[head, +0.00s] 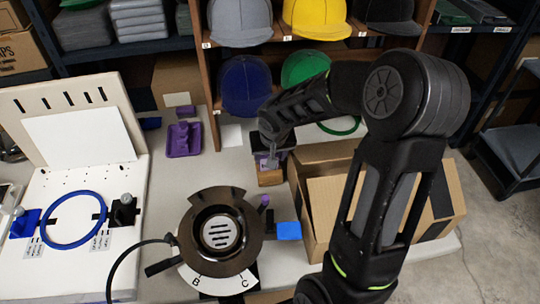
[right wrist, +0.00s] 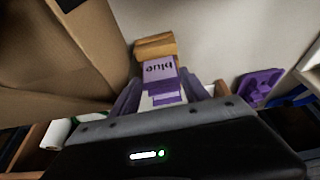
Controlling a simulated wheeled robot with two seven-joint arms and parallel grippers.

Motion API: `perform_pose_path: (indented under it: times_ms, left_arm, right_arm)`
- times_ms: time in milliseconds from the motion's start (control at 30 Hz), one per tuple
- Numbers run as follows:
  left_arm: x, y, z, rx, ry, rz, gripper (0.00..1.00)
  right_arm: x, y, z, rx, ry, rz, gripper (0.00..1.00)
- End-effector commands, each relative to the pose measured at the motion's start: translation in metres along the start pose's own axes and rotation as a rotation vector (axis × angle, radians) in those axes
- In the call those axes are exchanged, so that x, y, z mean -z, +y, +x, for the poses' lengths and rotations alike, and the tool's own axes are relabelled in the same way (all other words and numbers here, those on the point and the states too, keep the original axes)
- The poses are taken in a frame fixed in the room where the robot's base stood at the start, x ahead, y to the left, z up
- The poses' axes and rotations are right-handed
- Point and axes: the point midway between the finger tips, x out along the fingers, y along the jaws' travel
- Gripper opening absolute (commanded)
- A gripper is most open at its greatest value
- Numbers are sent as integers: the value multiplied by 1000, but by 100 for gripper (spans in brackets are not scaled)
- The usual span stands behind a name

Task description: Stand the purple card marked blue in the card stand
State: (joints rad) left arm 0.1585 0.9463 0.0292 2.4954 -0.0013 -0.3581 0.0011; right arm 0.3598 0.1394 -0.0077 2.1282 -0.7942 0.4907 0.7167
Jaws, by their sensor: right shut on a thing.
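The purple card marked blue (right wrist: 160,72) is between the fingers of my right gripper (right wrist: 165,95) in the right wrist view, with its word upside down there. The gripper is shut on it. A small wooden block, seemingly the card stand (right wrist: 155,47), lies just past the card's far edge; it also shows in the head view (head: 271,178), directly below my right gripper (head: 269,160). I cannot tell whether the card's edge is in the block or only over it. My left gripper is not in view.
An open cardboard box (head: 320,205) stands close right of the block. A purple holder (head: 183,140) is to the left. A round black machine (head: 220,232) and a blue hoop (head: 73,218) are nearer. Shelved caps, including a dark blue cap (head: 246,85), stand behind.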

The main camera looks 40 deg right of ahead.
Motion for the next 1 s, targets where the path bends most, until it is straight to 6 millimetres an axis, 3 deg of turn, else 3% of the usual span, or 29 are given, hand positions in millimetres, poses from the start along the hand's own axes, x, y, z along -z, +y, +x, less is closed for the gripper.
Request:
perform_pose_path:
  times_ms: [1000]
  left_arm:
    - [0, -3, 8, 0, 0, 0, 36]
  right_arm:
    - [-2, 0, 3, 0, 0, 1, 34]
